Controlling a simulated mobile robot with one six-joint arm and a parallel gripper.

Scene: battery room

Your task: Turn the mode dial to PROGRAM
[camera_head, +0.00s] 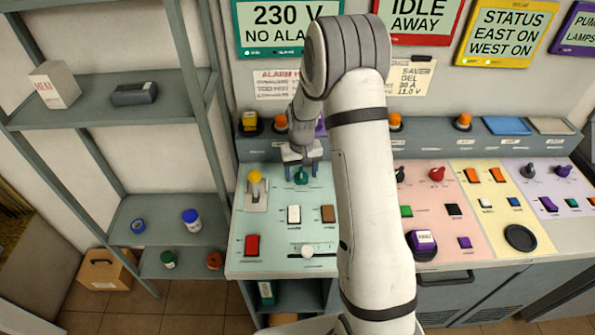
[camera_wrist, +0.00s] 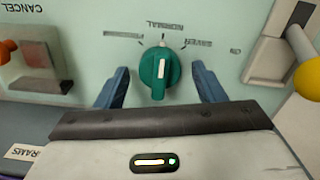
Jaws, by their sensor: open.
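The mode dial is a round green knob (camera_wrist: 158,72) on the pale green panel (camera_wrist: 80,15). Its white pointer mark aims at the top of the wrist view, towards the NORMAL label (camera_wrist: 165,25). A label to its left (camera_wrist: 123,34) is too small to read surely; another (camera_wrist: 198,43) lies to its right. My gripper (camera_wrist: 159,84) is open, with one blue finger on each side of the dial and a gap to each. In the head view the dial (camera_head: 301,176) shows just below my gripper (camera_head: 300,160), partly hidden by it.
A yellow-knobbed lever (camera_head: 255,177) stands left of the dial. White (camera_head: 293,214) and brown (camera_head: 328,213) switches and a white-knobbed slider (camera_head: 307,250) lie nearer. A pink panel (camera_head: 425,182) is to the right, partly behind my arm. Shelves (camera_head: 110,100) stand at the left.

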